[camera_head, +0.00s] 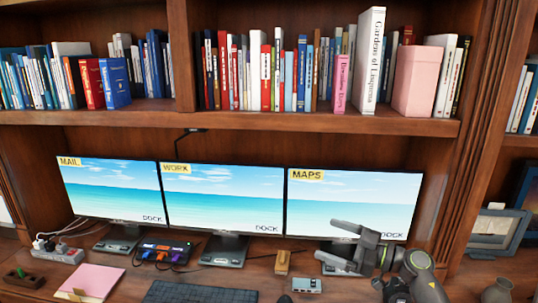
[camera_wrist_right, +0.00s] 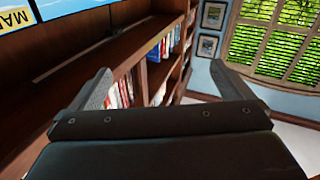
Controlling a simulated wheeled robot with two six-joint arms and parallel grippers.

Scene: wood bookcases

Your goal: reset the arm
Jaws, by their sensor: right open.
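My right gripper (camera_head: 338,243) is in front of the lower part of the right monitor, labelled MAPS (camera_head: 350,190), above the desk. Its two fingers point to the left and stand apart, with nothing between them. In the right wrist view the gripper (camera_wrist_right: 165,85) is also open and empty, its fingers at the left and right, with a bookcase and a window beyond. My right arm (camera_head: 415,270) comes in from the lower right. My left gripper does not show.
Monitors labelled MAIL (camera_head: 110,190) and WORK (camera_head: 222,195) stand to the left. A keyboard (camera_head: 200,293), pink notepad (camera_head: 98,279), power strip (camera_head: 58,256) and small grey box (camera_head: 307,285) lie on the desk. A bookshelf (camera_head: 240,121) full of books runs above the monitors.

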